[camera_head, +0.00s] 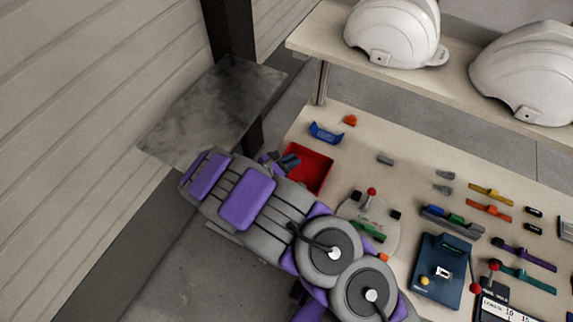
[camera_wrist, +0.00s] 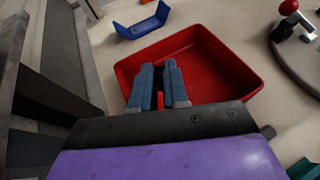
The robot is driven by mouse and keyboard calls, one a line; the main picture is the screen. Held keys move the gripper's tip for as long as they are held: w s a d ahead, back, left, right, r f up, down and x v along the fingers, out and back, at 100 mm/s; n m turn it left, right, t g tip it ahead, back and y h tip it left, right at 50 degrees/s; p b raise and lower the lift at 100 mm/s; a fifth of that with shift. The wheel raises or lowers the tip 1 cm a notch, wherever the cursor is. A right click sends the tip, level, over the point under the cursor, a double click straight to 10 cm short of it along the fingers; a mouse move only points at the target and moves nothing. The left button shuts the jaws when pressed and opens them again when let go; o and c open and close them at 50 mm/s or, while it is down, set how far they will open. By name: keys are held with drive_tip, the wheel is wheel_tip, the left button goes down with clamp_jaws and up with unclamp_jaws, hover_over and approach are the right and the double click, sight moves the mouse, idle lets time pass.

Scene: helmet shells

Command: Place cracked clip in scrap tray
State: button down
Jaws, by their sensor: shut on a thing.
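The red tray (camera_head: 318,168) is the scrap tray by its look, and it sits at the left end of the workbench. It fills the middle of the wrist view (camera_wrist: 215,65); the part of its floor that shows is bare. My gripper (camera_head: 290,160) is over its left side, and its two blue-grey fingers (camera_wrist: 160,70) reach over the tray in the wrist view. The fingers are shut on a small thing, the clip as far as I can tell. It is almost wholly hidden between them, so no crack can be seen. I cannot tell the height above the tray floor.
A blue bracket (camera_head: 326,133) and an orange piece (camera_head: 350,120) lie behind the tray. A round grey fixture with a red knob (camera_head: 371,192) stands to its right. White helmet shells (camera_head: 395,35) sit on the raised shelf. Several clips and straps lie on the bench at right.

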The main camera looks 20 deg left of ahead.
drive_tip(key=shift+w+d+r, duration=0.25)
drive_tip(key=shift+w+d, duration=0.1)
drive_tip(key=shift+d, duration=0.35)
drive_tip(key=f, duration=0.1)
drive_tip(key=f+b, duration=0.1)
drive_tip(key=shift+a+f, duration=0.2)
drive_tip(key=shift+f, duration=0.2)
drive_tip(key=shift+a+f, duration=0.75)
drive_tip(key=shift+a, duration=0.55)
drive_tip(key=c, duration=1.5)
unclamp_jaws()
drive_tip(key=shift+d, duration=0.1)
drive_tip(key=shift+c, duration=0.2)
drive_tip(key=o, duration=0.4)
drive_tip(key=shift+d+r, duration=0.15)
drive_tip(key=shift+d, duration=0.35)
drive_tip(key=shift+d+r, duration=0.15)
drive_tip(key=shift+d, duration=0.35)
drive_tip(key=shift+a+f, duration=0.1)
drive_tip(key=shift+a, duration=0.3)
drive_tip(key=p+v, duration=0.2)
drive_tip(key=v, duration=0.9)
drive_tip(key=shift+s+a, duration=0.45)
drive_tip(key=shift+d, duration=0.1)
